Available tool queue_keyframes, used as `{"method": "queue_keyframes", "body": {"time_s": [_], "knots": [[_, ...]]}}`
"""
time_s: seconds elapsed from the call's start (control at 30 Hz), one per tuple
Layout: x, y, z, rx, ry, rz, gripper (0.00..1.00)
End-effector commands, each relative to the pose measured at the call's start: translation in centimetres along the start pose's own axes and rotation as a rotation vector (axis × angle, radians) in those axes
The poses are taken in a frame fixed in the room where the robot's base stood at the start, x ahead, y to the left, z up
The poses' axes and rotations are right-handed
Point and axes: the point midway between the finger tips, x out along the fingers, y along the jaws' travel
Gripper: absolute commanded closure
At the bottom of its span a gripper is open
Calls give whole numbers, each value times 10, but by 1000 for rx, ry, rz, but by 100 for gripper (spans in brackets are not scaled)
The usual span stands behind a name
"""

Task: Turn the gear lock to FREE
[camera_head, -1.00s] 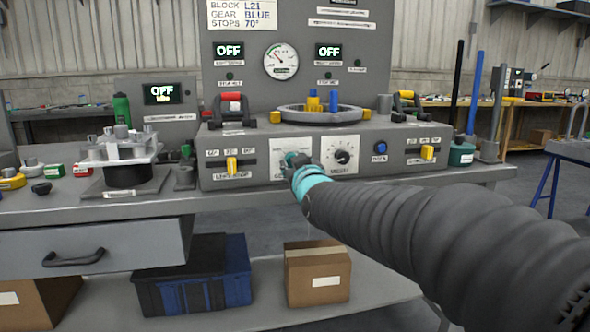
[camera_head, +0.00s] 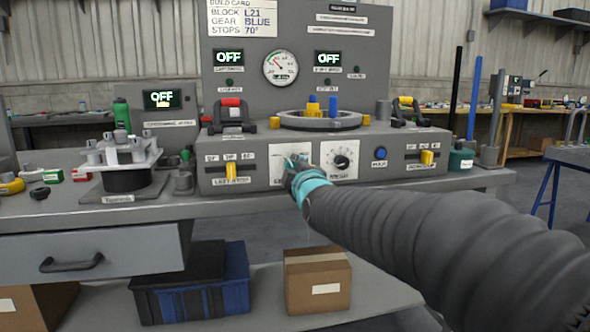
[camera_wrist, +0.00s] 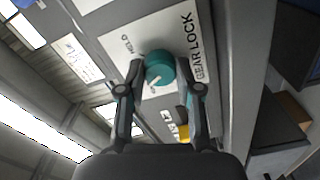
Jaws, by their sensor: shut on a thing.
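The gear lock knob (camera_wrist: 158,68) is a round teal dial with a white pointer mark, set on a white plate (camera_wrist: 185,22) lettered GEAR LOCK. The word HELD is printed beside the knob in the wrist view, and the pointer is turned away from it. The word FREE cannot be read. My gripper (camera_wrist: 163,80) is shut on the knob, with one finger at each side. In the head view my gripper (camera_head: 297,168) covers most of the knob and part of its plate on the console front.
The grey console (camera_head: 400,168) also carries a round dial (camera_head: 341,161), a blue button (camera_head: 380,153) and yellow sliders (camera_head: 231,172) (camera_head: 427,157). A fixture with a white top (camera_head: 125,155) stands on the bench at left. The space before the console is clear.

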Motion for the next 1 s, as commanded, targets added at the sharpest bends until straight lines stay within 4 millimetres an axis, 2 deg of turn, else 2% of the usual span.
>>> {"method": "queue_keyframes", "body": {"time_s": [0.4, 1.0], "knots": [[0, 1, 0, -262, 0, 1, 100], [0, 1, 0, -335, 0, 1, 100]]}}
